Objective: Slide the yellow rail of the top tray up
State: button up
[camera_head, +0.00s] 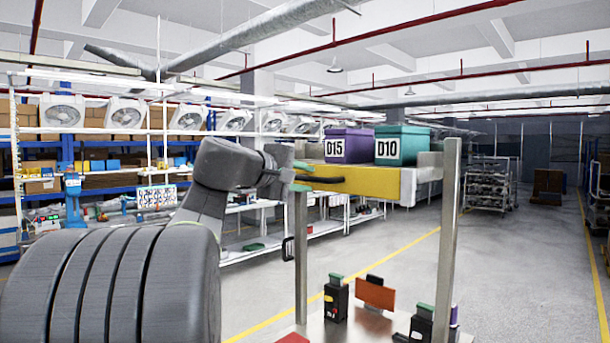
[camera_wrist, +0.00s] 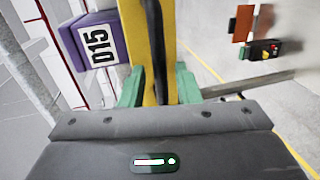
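The yellow rail (camera_head: 370,184) is the front of the top tray (camera_head: 425,170), raised on grey posts. It also shows in the wrist view (camera_wrist: 132,30), running away from the camera. A black handle (camera_head: 322,180) sticks out from the rail, and it lies between the green fingertips in the wrist view (camera_wrist: 155,35). My gripper (camera_head: 300,177) is at the rail's left end, with one green fingertip above the handle's level and one below. In the wrist view the fingers (camera_wrist: 160,88) stand apart. I cannot tell whether either touches the handle.
A purple box marked D15 (camera_head: 349,146) and a teal box marked D10 (camera_head: 402,147) stand on the top tray. Below is a lower surface with an orange plate (camera_head: 375,292) and black devices (camera_head: 336,298). A grey post (camera_head: 447,240) rises at right.

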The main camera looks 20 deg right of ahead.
jog(key=shift+w+d+f, duration=0.15)
jog(key=shift+w+d, duration=0.2)
jog(key=shift+d, duration=0.3)
grip_shut()
